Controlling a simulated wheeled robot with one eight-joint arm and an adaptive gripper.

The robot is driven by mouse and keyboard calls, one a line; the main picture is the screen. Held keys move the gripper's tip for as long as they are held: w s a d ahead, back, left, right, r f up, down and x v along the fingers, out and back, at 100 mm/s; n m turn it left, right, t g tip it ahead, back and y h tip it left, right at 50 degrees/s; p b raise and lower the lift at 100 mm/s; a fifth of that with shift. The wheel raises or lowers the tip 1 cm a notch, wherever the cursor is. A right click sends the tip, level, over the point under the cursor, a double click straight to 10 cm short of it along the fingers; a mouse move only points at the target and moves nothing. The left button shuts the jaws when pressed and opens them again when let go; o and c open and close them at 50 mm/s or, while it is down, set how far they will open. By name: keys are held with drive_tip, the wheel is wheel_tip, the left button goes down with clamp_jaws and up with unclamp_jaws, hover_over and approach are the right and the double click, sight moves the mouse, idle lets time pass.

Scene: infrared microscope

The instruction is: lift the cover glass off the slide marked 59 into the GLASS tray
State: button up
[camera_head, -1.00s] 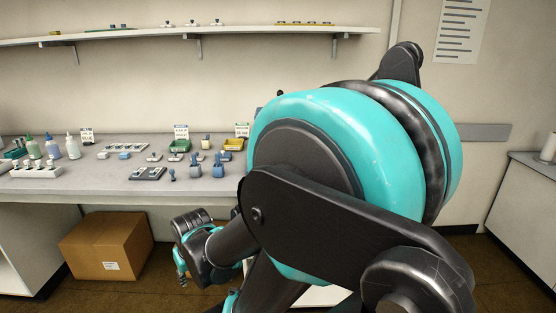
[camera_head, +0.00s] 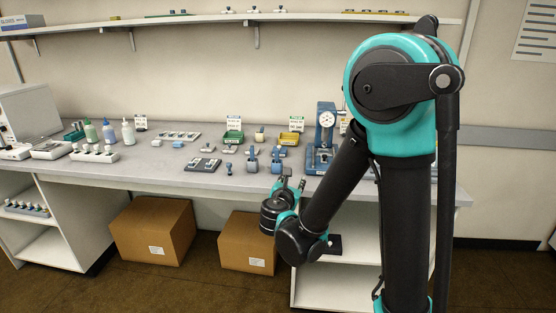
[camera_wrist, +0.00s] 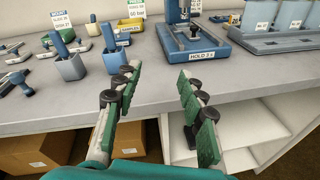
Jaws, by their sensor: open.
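My gripper (camera_head: 290,184) is in front of the bench's front edge in the head view. In the wrist view its two fingers (camera_wrist: 157,76) are spread apart with nothing between them, pointing at the bench edge. A green tray (camera_head: 233,137) and a yellow tray (camera_head: 290,138) stand toward the back of the bench, each with a card behind it. The yellow tray also shows in the wrist view (camera_wrist: 130,26). I cannot read which is the GLASS tray. Small pieces lie on the bench, but no mark 59 is legible, and I cannot make out the slide or its cover glass.
Blue holders with upright tools (camera_wrist: 70,66) stand beyond the left finger. A blue press-like device (camera_head: 325,140) stands right of the trays; its base label (camera_wrist: 202,55) seems to start "HOLD". Bottles (camera_head: 128,132) stand at left. Cardboard boxes (camera_head: 152,230) are under the bench.

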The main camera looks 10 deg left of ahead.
drive_tip(key=a+r+n+t+y, duration=0.2)
drive_tip(key=a+n, duration=0.2)
drive_tip(key=a, duration=0.3)
approach(277, 152)
drive_tip(key=shift+n, duration=0.3)
drive_tip(key=w, duration=0.4)
drive_tip(key=shift+w+d+f, duration=0.2)
drive_tip(key=shift+w+d, duration=0.15)
drive_tip(key=shift+w+a+r, duration=0.1)
drive_tip(key=shift+w+a, duration=0.05)
drive_tip(key=shift+w, duration=1.35)
drive_tip(key=shift+w+a+r, duration=0.15)
drive_tip(key=shift+w, duration=1.35)
clamp_jaws()
